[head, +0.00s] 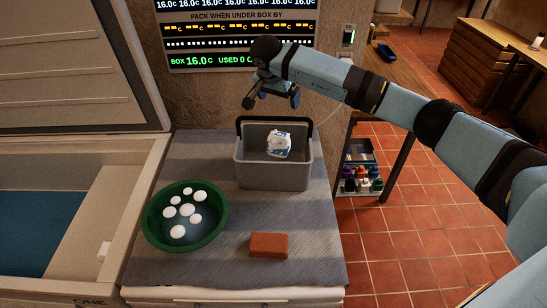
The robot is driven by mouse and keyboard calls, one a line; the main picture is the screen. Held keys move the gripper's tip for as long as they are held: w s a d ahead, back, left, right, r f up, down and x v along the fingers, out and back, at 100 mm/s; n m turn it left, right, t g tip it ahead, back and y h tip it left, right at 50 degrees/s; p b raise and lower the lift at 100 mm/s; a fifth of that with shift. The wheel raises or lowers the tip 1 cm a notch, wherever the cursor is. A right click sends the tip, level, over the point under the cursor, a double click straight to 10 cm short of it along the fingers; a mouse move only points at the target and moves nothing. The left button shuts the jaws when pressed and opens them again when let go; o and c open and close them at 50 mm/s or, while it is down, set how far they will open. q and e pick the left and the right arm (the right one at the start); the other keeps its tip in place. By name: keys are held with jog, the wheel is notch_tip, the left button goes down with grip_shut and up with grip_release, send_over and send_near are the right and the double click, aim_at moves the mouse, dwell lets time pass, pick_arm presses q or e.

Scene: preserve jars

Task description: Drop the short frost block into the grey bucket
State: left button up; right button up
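The grey bucket (272,178) stands on the worktop with its dark handle raised at the back. A small white block with blue-grey marks (279,143), likely the short frost block, shows within the bucket's opening. I cannot tell whether it rests inside or is still in the air. My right gripper (271,101) is above the bucket, its fingers spread apart and empty, clear of the block. My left gripper is not in view.
A green bowl (153,232) with several white round pieces stands left of the bucket. An orange-brown brick (269,245) lies in front. An open chest freezer (130,215) is at the left. A display board (240,40) hangs behind. The worktop's front right is clear.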

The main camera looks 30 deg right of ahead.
jog(key=b+v, duration=0.2)
jog(key=v, duration=1.2)
jog(key=shift+b, duration=0.4)
jog(key=shift+f, duration=0.15)
